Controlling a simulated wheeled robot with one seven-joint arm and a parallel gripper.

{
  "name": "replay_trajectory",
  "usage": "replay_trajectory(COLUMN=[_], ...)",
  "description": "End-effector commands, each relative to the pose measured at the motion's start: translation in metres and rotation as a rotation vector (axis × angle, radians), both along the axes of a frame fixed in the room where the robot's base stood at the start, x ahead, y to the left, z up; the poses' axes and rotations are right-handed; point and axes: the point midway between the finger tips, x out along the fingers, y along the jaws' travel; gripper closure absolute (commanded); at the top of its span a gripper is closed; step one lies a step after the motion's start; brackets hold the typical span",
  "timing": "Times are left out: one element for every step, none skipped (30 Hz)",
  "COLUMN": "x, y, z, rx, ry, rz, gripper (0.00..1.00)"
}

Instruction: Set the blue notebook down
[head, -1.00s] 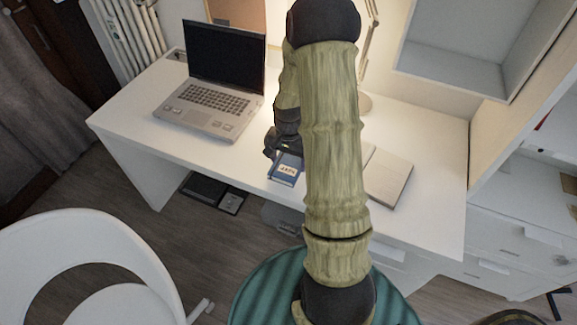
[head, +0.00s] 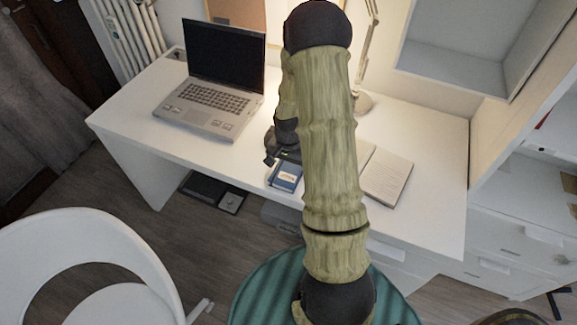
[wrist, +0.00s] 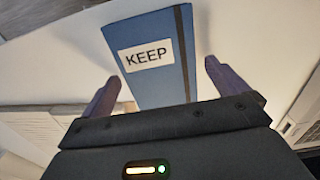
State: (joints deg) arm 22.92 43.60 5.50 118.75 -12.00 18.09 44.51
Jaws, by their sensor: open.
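The blue notebook (wrist: 158,80) has a white label reading "KEEP" and a dark strap along one side. It lies on the white desk (head: 130,108) near its front edge, and it also shows in the head view (head: 286,176). My gripper (wrist: 158,85) is open, with its two fingers apart on either side of the notebook's near part in the wrist view. I cannot tell how far the fingertips are above the desk. In the head view my arm hides part of the gripper and the area behind it.
A laptop (head: 213,97) stands open on the desk to the left. An open book (head: 387,178) lies to the right of my arm. A lamp (head: 364,100) stands behind. A white chair (head: 95,235) is at the front left. Bare desk lies between laptop and notebook.

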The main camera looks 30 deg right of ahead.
Motion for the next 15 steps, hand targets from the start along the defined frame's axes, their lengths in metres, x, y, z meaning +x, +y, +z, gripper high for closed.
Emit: replay_trajectory(x=[0.0,0.0,0.0,0.0,0.0,0.0,0.0,0.0,0.001,0.001,0.001,0.001,0.001,0.001,0.001], y=[0.0,0.0,0.0,0.0,0.0,0.0,0.0,-0.001,-0.001,-0.001,-0.001,-0.001,-0.001,-0.001,-0.001], z=[0.0,0.0,0.001,0.002,0.004,0.006,0.008,0.011,0.016,0.02,0.025,0.032,0.038,0.044,0.052], rx=[0.0,0.0,0.0,0.0,0.0,-0.001,-0.001,-0.001,-0.002,-0.002,-0.002,-0.002,-0.002,-0.002,-0.002], ry=[0.0,0.0,0.0,0.0,0.0,-0.001,-0.001,-0.002,-0.004,-0.004,-0.003,-0.005,-0.004,-0.005,-0.005], rz=[0.0,0.0,0.0,0.0,0.0,0.0,-0.001,-0.001,-0.001,-0.002,-0.002,-0.001,-0.001,-0.001,-0.001], gripper=[0.01,0.01,0.01,0.01,0.01,0.01,0.01,0.01,0.01,0.01,0.01,0.01,0.01,0.01,0.01])
